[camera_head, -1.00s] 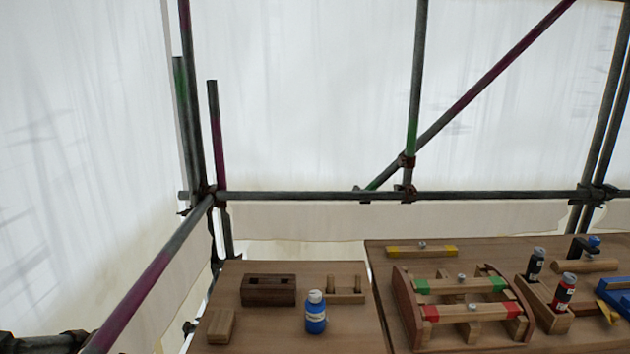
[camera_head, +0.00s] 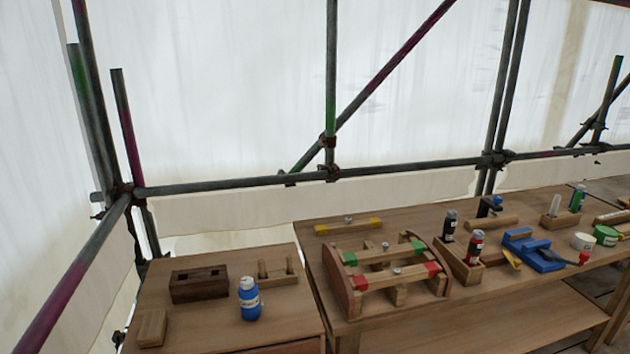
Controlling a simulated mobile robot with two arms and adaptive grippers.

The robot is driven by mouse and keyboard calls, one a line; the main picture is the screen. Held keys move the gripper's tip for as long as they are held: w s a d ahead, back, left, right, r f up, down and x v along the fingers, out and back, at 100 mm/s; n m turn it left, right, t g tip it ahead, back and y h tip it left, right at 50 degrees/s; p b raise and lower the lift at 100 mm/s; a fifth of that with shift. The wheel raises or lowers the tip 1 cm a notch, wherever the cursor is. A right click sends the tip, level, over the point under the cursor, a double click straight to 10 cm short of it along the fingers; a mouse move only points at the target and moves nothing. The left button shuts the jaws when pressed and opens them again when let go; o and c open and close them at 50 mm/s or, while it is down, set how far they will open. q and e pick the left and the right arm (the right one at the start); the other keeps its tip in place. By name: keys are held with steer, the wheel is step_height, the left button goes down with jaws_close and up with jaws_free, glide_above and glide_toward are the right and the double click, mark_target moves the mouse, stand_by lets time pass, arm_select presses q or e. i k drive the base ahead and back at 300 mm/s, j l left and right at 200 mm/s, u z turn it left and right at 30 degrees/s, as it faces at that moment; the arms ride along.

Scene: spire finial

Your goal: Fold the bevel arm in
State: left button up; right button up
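No bevel can be told for certain at this size. A small yellow piece (camera_head: 511,259) lies on the larger bench between the wooden bottle holder and the blue vise; I cannot tell whether it is part of a bevel. A black tool with a blue top (camera_head: 488,207) stands at the back of the same bench, behind a wooden roller-like piece (camera_head: 491,222); its shape is too small to make out. Neither of my grippers is in view.
The larger bench (camera_head: 420,315) holds a curved wooden frame (camera_head: 338,287) with red and green marked bars, a bottle holder (camera_head: 458,262), a blue vise (camera_head: 538,254) and pots. The left bench (camera_head: 205,330) holds a dark block (camera_head: 199,284) and blue bottle (camera_head: 249,299). Scaffold poles stand behind.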

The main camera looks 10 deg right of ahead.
mark_target(516, 262)
steer(key=z, duration=1.65)
steer(key=i+l, duration=0.1)
steer(key=u, duration=0.05)
